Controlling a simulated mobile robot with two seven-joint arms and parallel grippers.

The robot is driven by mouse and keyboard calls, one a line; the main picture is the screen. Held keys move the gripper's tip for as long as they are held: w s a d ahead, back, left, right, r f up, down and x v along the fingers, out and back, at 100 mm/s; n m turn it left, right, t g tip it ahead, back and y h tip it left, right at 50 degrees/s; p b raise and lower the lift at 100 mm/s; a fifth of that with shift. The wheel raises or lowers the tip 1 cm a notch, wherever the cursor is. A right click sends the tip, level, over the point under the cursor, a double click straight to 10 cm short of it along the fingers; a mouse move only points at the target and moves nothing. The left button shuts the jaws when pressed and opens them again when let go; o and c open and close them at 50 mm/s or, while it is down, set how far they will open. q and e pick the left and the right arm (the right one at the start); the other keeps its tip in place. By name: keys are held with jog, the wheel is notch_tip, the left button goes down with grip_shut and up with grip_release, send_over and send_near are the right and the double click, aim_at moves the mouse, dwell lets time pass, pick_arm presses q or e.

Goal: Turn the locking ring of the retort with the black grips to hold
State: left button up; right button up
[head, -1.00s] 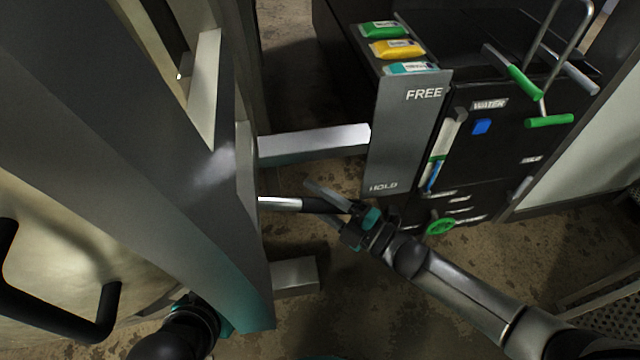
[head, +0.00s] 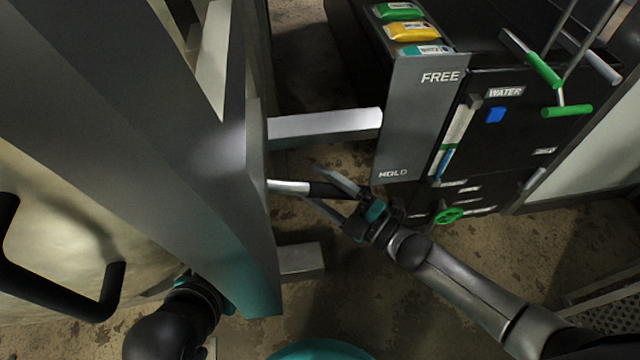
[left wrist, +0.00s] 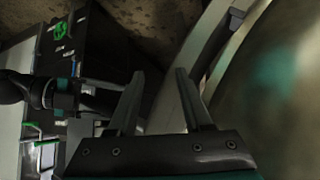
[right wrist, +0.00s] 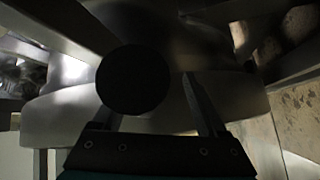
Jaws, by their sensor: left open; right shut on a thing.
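The locking ring (head: 235,175) shows edge-on as a wide grey band on the retort's front. A bare metal rod (head: 288,187) sticks out from it and ends in a black grip (head: 328,190). My right gripper (head: 322,186) is shut on this black grip, a finger on either side. The right wrist view shows the grip's round black end (right wrist: 133,79) at the fingers. A grey plate (head: 412,125) reads FREE at its top and HOLD at its bottom; the grip is left of and slightly below HOLD. My left gripper (left wrist: 156,98) is open and empty beside the retort.
A beige door (head: 50,245) with a black bar handle (head: 115,290) is at the left. A black cabinet (head: 490,150) with green handles, a green handwheel (head: 449,216) and coloured packs on top is at the right. Open floor (head: 350,285) lies below the grip.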

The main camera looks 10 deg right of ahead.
jog(key=shift+d, duration=0.1)
dwell(0.6)
jog(key=shift+d, duration=0.1)
jog(key=shift+s+d, duration=0.35)
jog(key=shift+s, duration=0.05)
pick_arm(q)
jog(key=s+a+f+g+y+p, duration=0.1)
jog(key=s+a+g+y+p, duration=0.1)
jog(key=s+a+g+p, duration=0.1)
jog(key=shift+s+a+n+g, duration=0.3)
jog(key=shift+s+a+g, duration=0.35)
jog(key=shift+a, duration=0.35)
pick_arm(e)
jog(key=v, duration=1.4)
jog(key=shift+f, duration=0.2)
pick_arm(q)
jog(key=shift+f, duration=0.1)
pick_arm(e)
jog(key=shift+a, duration=0.1)
